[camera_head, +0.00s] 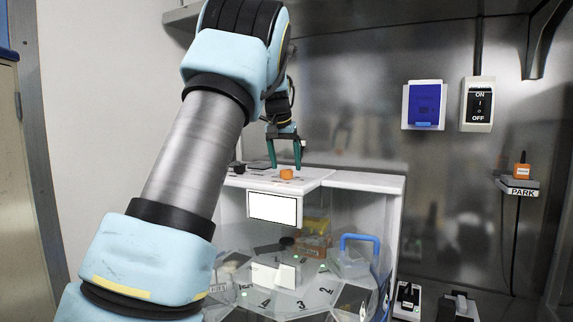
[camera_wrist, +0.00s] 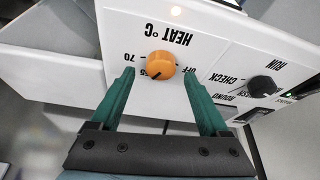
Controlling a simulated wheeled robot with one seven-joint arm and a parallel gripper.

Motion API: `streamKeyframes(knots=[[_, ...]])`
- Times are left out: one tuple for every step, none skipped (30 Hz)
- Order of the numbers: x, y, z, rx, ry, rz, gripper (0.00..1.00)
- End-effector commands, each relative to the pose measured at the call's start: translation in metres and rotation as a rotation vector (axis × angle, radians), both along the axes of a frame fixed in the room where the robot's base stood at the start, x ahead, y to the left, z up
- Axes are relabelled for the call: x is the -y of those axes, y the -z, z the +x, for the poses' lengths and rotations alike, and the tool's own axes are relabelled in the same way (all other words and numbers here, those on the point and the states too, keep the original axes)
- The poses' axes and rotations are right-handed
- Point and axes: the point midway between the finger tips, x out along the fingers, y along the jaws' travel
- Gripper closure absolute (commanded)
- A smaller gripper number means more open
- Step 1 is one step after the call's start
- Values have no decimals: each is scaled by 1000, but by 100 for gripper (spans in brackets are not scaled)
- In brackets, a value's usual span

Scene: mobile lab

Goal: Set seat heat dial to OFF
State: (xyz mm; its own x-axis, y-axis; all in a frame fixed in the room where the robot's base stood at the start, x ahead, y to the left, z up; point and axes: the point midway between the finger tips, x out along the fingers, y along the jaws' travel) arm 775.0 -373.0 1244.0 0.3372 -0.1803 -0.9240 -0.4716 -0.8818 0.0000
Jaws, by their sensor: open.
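The orange heat dial (camera_wrist: 160,64) sits on a white panel (camera_wrist: 120,25) marked "HEAT °C", which reads upside down in the wrist view. The label OFF (camera_wrist: 178,70) is at its lower right and 70 at its left. A dark pointer mark on the dial faces the lower left, towards a partly hidden number ending in 5. My gripper (camera_wrist: 158,75) is open, with one green finger on each side of the dial and gaps showing. In the head view the dial (camera_head: 287,174) is just below my fingertips (camera_head: 286,163). Whether the fingers reach down around it is unclear.
A black knob (camera_wrist: 263,86) marked RUN and CHECK is right of the dial on the same top. Below the top is a machine with a numbered carousel (camera_head: 318,298) and a blue-handled container (camera_head: 352,262). An ON/OFF switch (camera_head: 478,104) is on the back wall.

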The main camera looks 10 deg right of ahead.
Motion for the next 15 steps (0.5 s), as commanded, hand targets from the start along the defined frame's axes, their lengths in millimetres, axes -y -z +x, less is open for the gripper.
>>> streamKeyframes(knots=[[1, 4, 2, -3, 0, 1, 21], [2, 7, 3, -2, 0, 1, 21], [2, 10, 4, 0, 0, 1, 21], [2, 12, 4, 0, 0, 1, 21], [3, 13, 5, 0, 1, 2, 21], [3, 15, 5, -1, 1, 1, 21], [3, 16, 6, -1, 1, 1, 21], [3, 17, 6, -1, 1, 1, 21], [3, 17, 6, -1, 1, 1, 21], [3, 17, 6, 0, 1, 0, 21], [3, 17, 6, 0, 1, 0, 21], [3, 17, 6, 0, 1, 0, 21], [3, 17, 6, 0, 1, 0, 21], [3, 17, 6, 0, 1, 0, 21], [3, 17, 6, 0, 0, 0, 23]])
